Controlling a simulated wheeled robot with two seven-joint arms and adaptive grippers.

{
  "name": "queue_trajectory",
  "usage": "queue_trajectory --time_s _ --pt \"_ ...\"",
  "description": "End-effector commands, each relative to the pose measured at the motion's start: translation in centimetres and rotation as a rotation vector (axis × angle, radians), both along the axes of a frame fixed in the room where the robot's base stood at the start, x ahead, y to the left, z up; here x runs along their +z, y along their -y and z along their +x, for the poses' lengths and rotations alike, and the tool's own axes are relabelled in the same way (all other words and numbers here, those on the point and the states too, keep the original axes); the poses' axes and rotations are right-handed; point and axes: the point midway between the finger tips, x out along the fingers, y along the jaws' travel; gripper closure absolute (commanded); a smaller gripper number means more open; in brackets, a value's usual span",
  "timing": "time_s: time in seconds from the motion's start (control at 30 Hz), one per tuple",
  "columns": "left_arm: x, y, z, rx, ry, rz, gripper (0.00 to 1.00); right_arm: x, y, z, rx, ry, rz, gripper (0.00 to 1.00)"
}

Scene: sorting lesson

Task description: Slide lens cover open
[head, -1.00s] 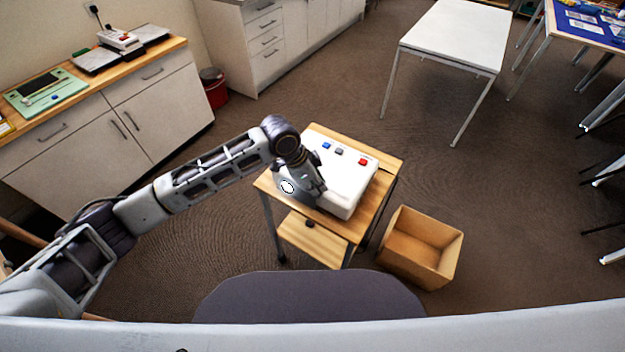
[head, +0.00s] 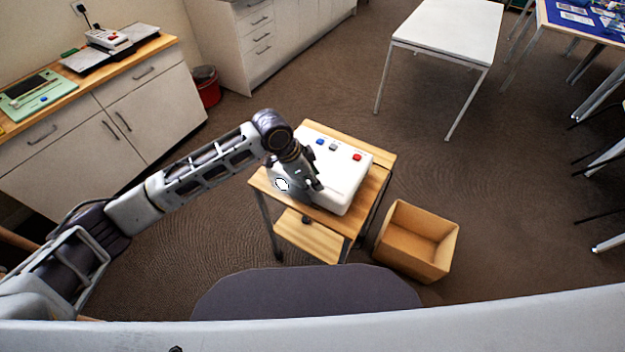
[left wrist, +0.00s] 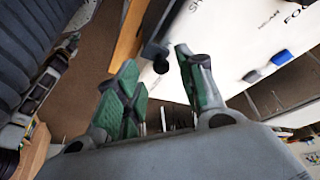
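A white projector-like box (head: 346,187) with blue, grey and red buttons sits on a small wooden cart. My left gripper (head: 317,184) is at the box's left side and covers part of it. In the left wrist view, the white box (left wrist: 232,45) shows printed letters, a blue button and a grey button. A dark bar with a small knob (left wrist: 156,50), possibly the lens cover's slider, runs along the box edge. My left gripper (left wrist: 158,82) is open, its green-padded fingers either side of the space just below the knob. Contact is not clear. The lens itself is not identifiable.
The wooden cart (head: 378,177) has little bare top around the box. An open cardboard box (head: 443,262) stands on the floor to its right. A white table (head: 450,32) stands behind, and a cabinet counter (head: 135,68) is at the left. Carpet between them is clear.

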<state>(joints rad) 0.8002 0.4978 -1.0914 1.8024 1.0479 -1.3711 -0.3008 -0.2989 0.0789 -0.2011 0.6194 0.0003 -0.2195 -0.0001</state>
Motion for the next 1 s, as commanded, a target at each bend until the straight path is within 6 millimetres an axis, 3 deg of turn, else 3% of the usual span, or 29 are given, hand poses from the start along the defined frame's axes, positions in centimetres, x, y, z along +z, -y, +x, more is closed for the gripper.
queue_trajectory --time_s 0.7,1.0 --pt "8.9 -3.5 -0.7 -0.001 0.003 0.000 0.61 0.0 0.1 -0.1 0.000 -0.001 -0.001 1.00" --pt "10.2 -4.0 -0.9 -0.003 0.000 0.000 0.61 0.0 0.1 -0.1 0.000 -0.001 -0.001 1.00"
